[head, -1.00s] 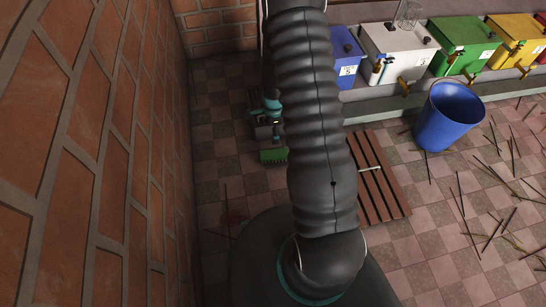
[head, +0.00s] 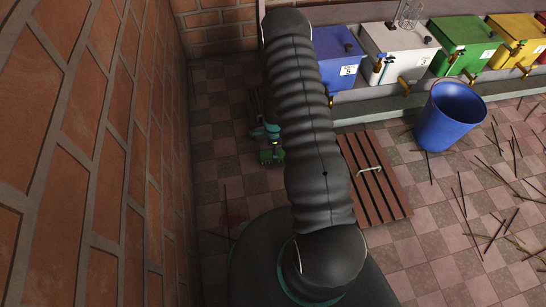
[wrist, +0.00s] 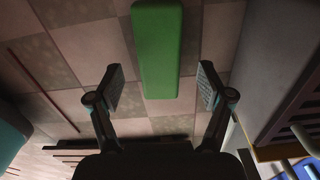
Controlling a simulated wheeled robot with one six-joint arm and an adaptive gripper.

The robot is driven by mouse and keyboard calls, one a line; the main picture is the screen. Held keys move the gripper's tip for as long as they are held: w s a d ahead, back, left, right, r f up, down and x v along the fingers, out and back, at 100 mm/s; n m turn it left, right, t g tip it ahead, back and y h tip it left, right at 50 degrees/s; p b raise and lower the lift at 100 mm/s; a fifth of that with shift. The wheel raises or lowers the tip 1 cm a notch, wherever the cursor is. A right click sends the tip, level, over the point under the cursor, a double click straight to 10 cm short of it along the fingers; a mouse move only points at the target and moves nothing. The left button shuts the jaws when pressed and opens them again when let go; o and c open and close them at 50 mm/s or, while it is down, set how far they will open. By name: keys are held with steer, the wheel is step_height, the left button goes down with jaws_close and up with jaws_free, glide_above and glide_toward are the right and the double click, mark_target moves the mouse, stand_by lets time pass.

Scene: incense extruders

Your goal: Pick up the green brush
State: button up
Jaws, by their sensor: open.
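The green brush (head: 267,157) is low beside my arm in the head view, on or near the tiled floor, partly covered by my gripper. My gripper (wrist: 161,88) is open, one finger on each side of the brush's near end, with a gap on both sides. No contact shows. I cannot tell how far the fingertips are from it in depth. My arm hides part of the gripper in the head view.
A brick wall (head: 90,150) stands close on the left. A slatted wooden pallet (head: 376,188) lies right of my arm. A blue bin (head: 447,118) stands further right, with thin sticks scattered around. Coloured tanks with taps, including a white one (head: 396,52), line the back ledge.

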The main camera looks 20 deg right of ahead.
step_height(320, 180, down, 3)
steer(key=shift+a+f, duration=0.1)
steer(key=shift+f, duration=0.05)
steer(key=c, duration=1.3)
steer(key=shift+r, duration=0.6)
steer(key=r, duration=0.2)
steer(key=d+r, duration=0.1)
steer(key=shift+w+r, duration=0.2)
steer(key=shift+r, duration=0.15)
steer(key=w+d+r, duration=0.3)
steer(key=d+r, duration=0.3)
steer(key=d, duration=0.4)
steer(key=shift+p, duration=0.4)
